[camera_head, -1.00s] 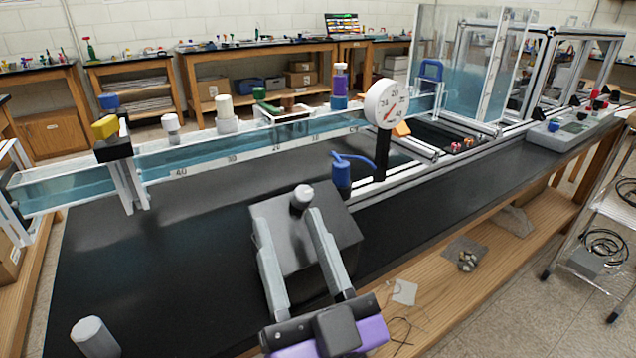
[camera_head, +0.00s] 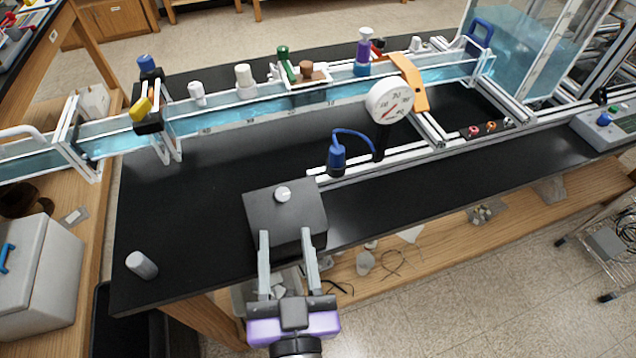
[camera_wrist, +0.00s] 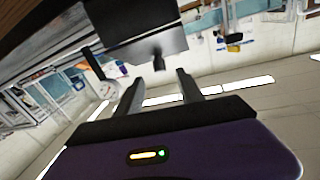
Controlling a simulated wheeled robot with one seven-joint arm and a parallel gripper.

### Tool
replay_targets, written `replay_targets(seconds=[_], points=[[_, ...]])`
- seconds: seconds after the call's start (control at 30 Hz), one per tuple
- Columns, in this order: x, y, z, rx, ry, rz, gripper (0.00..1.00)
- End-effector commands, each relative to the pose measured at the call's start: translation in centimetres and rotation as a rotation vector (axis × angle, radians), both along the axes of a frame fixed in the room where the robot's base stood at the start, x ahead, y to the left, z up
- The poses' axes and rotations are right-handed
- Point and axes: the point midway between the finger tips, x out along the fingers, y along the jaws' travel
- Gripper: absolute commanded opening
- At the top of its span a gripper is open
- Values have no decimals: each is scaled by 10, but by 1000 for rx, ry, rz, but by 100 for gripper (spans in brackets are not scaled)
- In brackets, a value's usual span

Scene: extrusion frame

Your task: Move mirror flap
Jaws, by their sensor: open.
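I cannot pick out a mirror flap with certainty in either view. My gripper (camera_head: 285,236) is open and empty at the front edge of the table in the head view, its two grey fingers pointing away from me. Their tips overlap the front of a dark box with a white knob (camera_head: 283,194); I cannot tell whether they touch it. In the wrist view my gripper (camera_wrist: 160,76) shows its fingers spread, with nothing between them.
The long water flume (camera_head: 235,114) runs across the black tabletop (camera_head: 200,215), with a clear tank (camera_head: 530,50) at its right end. A blue pump-like piece (camera_head: 337,158) stands behind the box. A grey case (camera_head: 40,275) is at far left.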

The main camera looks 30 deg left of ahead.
Motion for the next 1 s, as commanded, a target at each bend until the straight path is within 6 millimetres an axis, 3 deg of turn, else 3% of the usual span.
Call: replay_targets(seconds=[0.53, 0.97, 1.0], points=[[54, 41, 1, 7, 8, -5, 45], [62, 48, -1, 6, 8, -5, 45], [62, 48, -1, 6, 8, -5, 37]])
